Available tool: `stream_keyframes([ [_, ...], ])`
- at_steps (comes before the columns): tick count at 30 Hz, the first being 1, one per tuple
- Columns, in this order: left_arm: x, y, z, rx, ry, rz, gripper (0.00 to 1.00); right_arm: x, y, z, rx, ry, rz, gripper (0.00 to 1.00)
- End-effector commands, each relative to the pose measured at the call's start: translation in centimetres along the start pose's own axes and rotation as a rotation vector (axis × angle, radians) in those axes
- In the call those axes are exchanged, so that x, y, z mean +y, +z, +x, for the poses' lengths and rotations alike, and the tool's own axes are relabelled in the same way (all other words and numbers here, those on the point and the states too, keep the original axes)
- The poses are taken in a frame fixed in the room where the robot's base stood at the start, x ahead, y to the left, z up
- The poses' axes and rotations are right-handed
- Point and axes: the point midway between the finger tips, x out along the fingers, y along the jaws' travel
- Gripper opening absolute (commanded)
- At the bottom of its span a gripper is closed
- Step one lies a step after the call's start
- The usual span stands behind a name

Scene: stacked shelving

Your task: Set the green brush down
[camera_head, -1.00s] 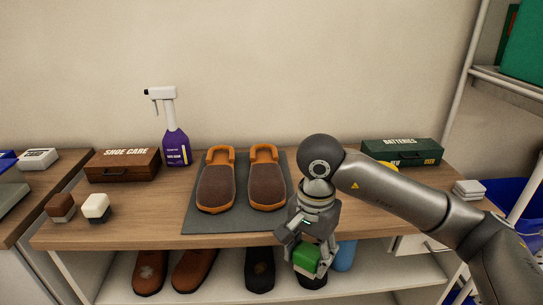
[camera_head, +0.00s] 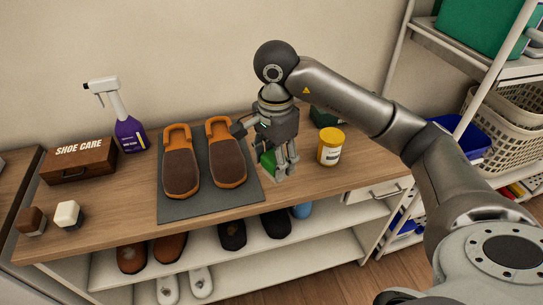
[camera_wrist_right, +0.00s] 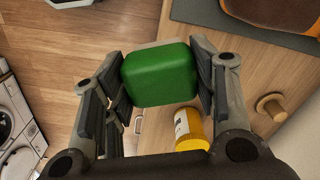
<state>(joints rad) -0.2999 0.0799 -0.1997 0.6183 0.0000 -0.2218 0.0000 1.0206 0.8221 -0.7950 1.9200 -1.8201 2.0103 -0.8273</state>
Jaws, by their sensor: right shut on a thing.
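My right gripper (camera_head: 277,165) is shut on the green brush (camera_head: 266,160), at the right edge of the grey mat in the head view. Fingers and arm hide much of the brush there. In the right wrist view the brush (camera_wrist_right: 160,76) is a rounded green block with a thin pale edge, clamped between the two finger pads (camera_wrist_right: 163,85). I cannot tell whether it touches the tabletop (camera_head: 330,178). My left gripper is not in view.
Two brown-orange slippers (camera_head: 181,170) lie on the grey mat (camera_head: 190,210). A yellow-lidded jar (camera_head: 330,148) stands just right of the gripper. A dark green box (camera_head: 323,118) is partly hidden behind the arm. A brown brush (camera_head: 31,221) and a white one (camera_head: 68,213) sit at left.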

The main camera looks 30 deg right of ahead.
Motion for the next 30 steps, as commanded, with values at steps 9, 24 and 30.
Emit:
stream_keyframes([
  [9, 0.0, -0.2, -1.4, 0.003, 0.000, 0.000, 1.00, -3.3, -6.0, 4.5, -0.001, 0.006, 0.002, 0.28],
  [24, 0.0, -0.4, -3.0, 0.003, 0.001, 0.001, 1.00, -4.8, -8.4, 9.7, -0.002, 0.004, -0.002, 0.28],
  [30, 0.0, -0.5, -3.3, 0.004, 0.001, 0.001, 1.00, -4.9, -8.5, 11.1, -0.001, -0.001, -0.004, 0.28],
])
